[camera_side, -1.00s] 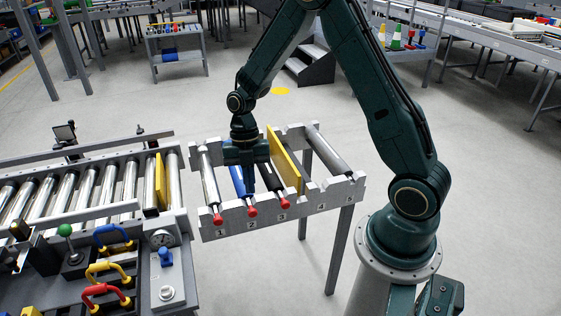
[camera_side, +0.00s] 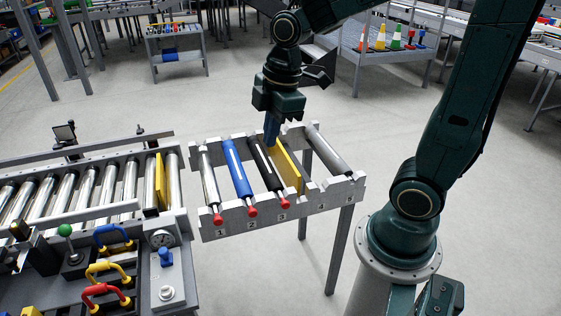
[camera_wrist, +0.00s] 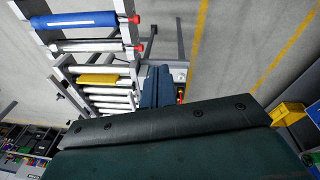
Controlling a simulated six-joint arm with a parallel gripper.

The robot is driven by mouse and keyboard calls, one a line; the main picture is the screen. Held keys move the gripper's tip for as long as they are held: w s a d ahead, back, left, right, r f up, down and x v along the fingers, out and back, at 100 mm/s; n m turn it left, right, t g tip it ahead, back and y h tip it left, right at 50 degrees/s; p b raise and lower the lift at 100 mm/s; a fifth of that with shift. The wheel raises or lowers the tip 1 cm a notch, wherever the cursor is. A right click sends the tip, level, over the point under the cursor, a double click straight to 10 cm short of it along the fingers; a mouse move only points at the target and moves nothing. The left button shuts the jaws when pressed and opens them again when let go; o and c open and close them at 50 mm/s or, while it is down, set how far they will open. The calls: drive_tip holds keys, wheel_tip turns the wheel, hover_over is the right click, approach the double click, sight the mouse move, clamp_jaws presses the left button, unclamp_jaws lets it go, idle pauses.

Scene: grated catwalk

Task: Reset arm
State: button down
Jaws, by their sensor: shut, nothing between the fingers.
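My gripper (camera_side: 271,138) is raised above the far side of the roller rack (camera_side: 235,222), its fingers shut and empty, pointing down. In the side view its fingertips overlap the far ends of the black roller (camera_side: 268,168) and the yellow plate (camera_side: 285,165); I cannot tell the exact height gap. A steel roller (camera_side: 209,182) lies at slot 1, a blue roller (camera_side: 236,172) at slot 2 and the black roller at slot 3. The yellow plate stands between slots 3 and 4. The shut fingers also show in the wrist view (camera_wrist: 155,86).
Another steel roller (camera_side: 328,147) lies at slot 5. A conveyor (camera_side: 85,205) with a second yellow plate (camera_side: 160,181) stands at left. In front of it is a control panel (camera_side: 165,270) beside coloured handles.

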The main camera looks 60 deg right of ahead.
drive_tip(key=s+r+m+t, duration=0.3)
drive_tip(key=s+r+m, duration=0.2)
drive_tip(key=s+m, duration=0.6)
drive_tip(key=shift+a+r+t+h, duration=0.3)
drive_tip(key=shift+a+r+t, duration=0.05)
drive_tip(key=shift+a+t, duration=0.05)
idle(0.7)
